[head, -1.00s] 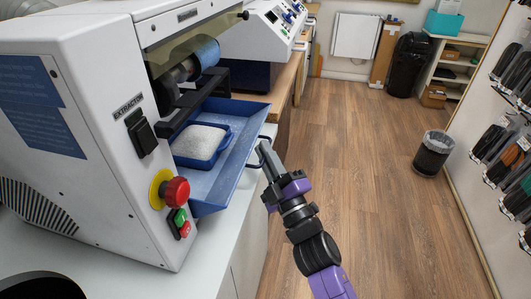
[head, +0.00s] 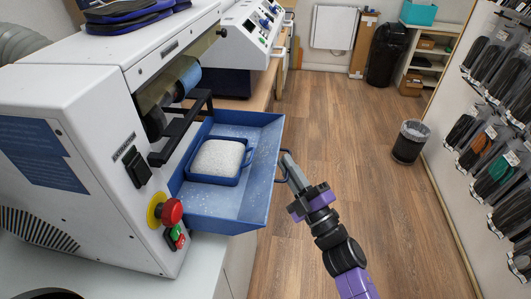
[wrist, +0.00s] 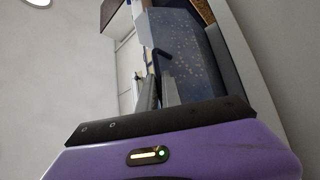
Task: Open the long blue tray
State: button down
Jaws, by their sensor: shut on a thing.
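The long blue tray (head: 262,150) sticks well out from the front of the white machine in the head view. A smaller blue box (head: 216,163) filled with pale granules sits inside it. A dark handle (head: 282,165) is on the tray's outer front wall. My gripper (head: 288,160) is at that handle, with its fingers shut on it. In the wrist view the gripper's fingers (wrist: 162,92) reach up to the tray's speckled blue wall (wrist: 190,60); the exact grip on the handle is partly hidden there.
The white machine (head: 70,120) has a red stop button (head: 171,211) and a black switch (head: 137,166) left of the tray. A wire bin (head: 409,142) and a rack of hanging insoles (head: 490,140) stand to the right. The wooden floor between is clear.

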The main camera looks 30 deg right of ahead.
jog(key=s+d, duration=0.2)
jog(key=d, duration=0.1)
jog(key=shift+s+f+p, duration=0.1)
jog(key=shift+p, duration=0.3)
jog(key=c, duration=1.5)
grip_release()
jog(key=shift+c, duration=0.2)
jog(key=b+v, duration=0.1)
jog(key=v, duration=0.6)
jog(key=shift+s+b, duration=0.35)
jog(key=shift+s, duration=0.05)
